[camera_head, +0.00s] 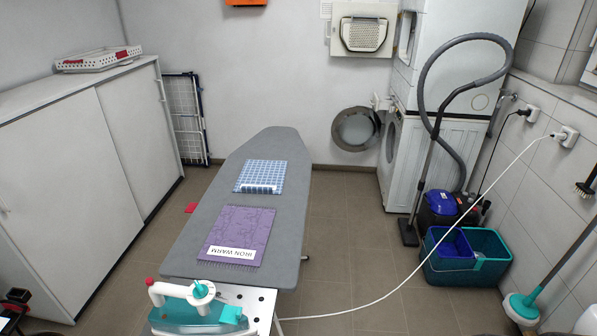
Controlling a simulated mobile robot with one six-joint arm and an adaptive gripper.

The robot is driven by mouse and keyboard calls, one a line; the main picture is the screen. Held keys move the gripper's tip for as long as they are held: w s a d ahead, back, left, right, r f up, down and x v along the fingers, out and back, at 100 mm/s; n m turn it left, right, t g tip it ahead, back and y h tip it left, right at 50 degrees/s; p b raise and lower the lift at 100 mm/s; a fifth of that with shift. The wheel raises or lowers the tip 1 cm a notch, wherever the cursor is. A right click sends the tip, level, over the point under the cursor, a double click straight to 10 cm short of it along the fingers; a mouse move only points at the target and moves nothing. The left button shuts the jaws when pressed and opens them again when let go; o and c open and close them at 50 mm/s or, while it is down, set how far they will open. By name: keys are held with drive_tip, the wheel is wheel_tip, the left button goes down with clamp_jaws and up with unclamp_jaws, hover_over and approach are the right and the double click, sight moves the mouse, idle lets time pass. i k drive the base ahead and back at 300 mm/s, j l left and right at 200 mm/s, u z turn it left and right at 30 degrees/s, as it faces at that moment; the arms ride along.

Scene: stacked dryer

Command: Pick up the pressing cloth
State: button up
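Two flat cloths lie on the grey ironing board (192,238). The nearer is a purple patterned cloth (239,225) with a white "IRON WARM" label along its near edge. The farther is a blue and white checked cloth (262,174) with a white strip near its front; any writing is too small to read. I cannot tell for certain which is the pressing cloth. A dark part with red marks at the lower left edge may be my gripper (16,299). It is well apart from both cloths, and its fingers cannot be made out.
A teal iron (187,316) stands on the perforated rest at the board's near end. Its white cord (408,285) runs right to a wall socket. A white cabinet (75,170) lines the left. Buckets (465,258) and a vacuum stand right. The floor (345,225) right of the board is mostly clear.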

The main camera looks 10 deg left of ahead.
sight(256, 177)
drive_tip(key=i+l+u, duration=0.2)
drive_tip(key=i, duration=0.45)
drive_tip(key=i+l+u, duration=0.25)
drive_tip(key=i+l, duration=0.2)
drive_tip(key=i, duration=0.2)
drive_tip(key=i+l+u, duration=0.2)
drive_tip(key=i+l, duration=0.25)
drive_tip(key=i+u, duration=0.6)
drive_tip(key=u, duration=0.2)
drive_tip(key=i+l+u, duration=0.25)
drive_tip(key=u, duration=0.15)
drive_tip(key=i+l+u, duration=0.25)
drive_tip(key=u, duration=0.15)
drive_tip(key=i+l+u, duration=0.25)
drive_tip(key=u, duration=0.15)
drive_tip(key=l, duration=0.1)
